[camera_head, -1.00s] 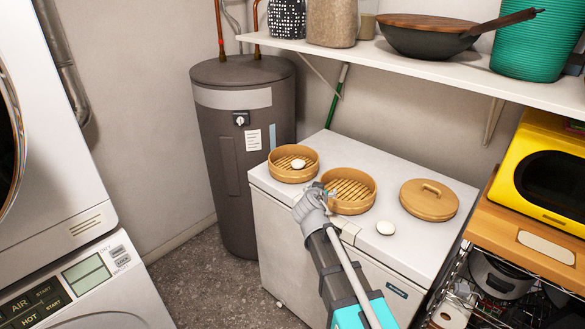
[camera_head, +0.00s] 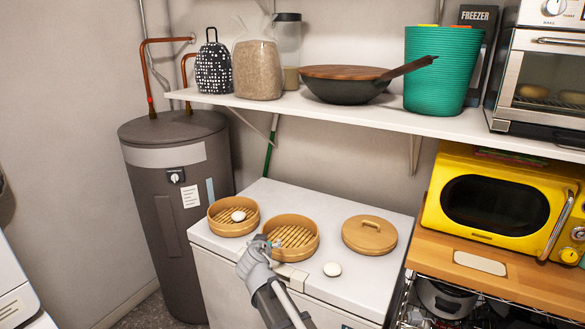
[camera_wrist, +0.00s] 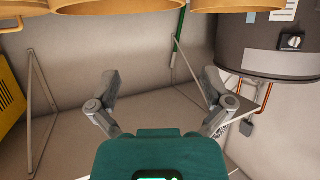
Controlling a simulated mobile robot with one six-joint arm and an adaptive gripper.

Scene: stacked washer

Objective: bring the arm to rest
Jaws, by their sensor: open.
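My gripper (camera_head: 268,243) is at the front left rim of the middle bamboo steamer basket (camera_head: 292,238) in the head view; I cannot tell whether it touches the rim. In the wrist view my gripper (camera_wrist: 162,82) has its two fingers spread wide with nothing between them. My arm reaches up from the bottom of the head view, in front of the white chest (camera_head: 240,283). The middle basket looks empty inside, though its near left edge is partly hidden by the gripper.
The left basket (camera_head: 222,225) holds a white bun (camera_head: 238,216). A second bun (camera_head: 332,269) and a round lid (camera_head: 369,236) lie on the chest top. A shelf (camera_head: 330,117) with a pan (camera_head: 345,90) is above. A grey tank (camera_head: 170,230) stands left, a yellow microwave (camera_head: 500,205) right.

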